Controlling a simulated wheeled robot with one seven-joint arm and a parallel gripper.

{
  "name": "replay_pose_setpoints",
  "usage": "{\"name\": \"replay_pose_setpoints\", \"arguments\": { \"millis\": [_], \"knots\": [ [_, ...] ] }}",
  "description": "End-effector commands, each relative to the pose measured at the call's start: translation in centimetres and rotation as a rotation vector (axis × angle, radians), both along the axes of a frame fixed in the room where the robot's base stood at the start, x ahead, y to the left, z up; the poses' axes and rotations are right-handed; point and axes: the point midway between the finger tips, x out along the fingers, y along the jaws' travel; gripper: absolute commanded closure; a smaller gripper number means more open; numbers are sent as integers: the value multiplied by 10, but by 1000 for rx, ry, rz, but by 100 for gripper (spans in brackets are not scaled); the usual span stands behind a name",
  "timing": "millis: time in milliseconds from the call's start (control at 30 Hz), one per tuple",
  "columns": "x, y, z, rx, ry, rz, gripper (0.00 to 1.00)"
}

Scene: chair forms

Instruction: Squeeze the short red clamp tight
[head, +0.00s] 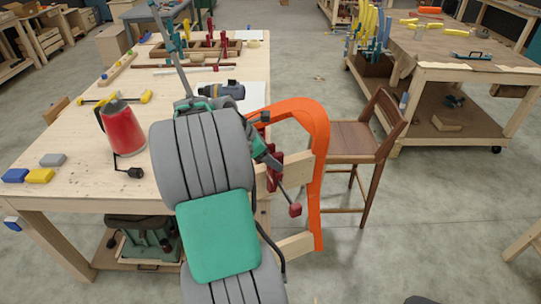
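A short red clamp (274,172) sits at the right edge of the near workbench, beside an orange curved strip (318,150) and pale wooden form bars (300,170). Its dark rod runs down to the right and ends in a red handle (295,210). More dark red clamp parts (263,119) show just above, partly covered. My grey and green arm fills the middle and hides much of the form's left side. My gripper (270,158) appears to be at the clamp's upper left. Its fingers are too small and covered to tell whether they are open or touch the clamp.
On the near workbench (60,185) are a red jug (122,128), a drill (222,90), blue, yellow and grey blocks, and a rack of red clamps (210,42). A wooden chair (355,140) stands close right of the form. A second workbench (460,75) is at back right. Open floor lies front right.

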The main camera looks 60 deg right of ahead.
Motion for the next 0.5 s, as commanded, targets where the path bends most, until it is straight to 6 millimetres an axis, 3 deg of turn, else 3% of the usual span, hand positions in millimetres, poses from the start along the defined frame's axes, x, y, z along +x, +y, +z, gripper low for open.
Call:
{"name": "replay_pose_setpoints", "arguments": {
  "millis": [233,400,500],
  "knots": [
    [0,0,0,1,1,2,14],
    [0,0,0,1,1,2,14],
    [0,0,0,1,1,2,6]
  ]
}}
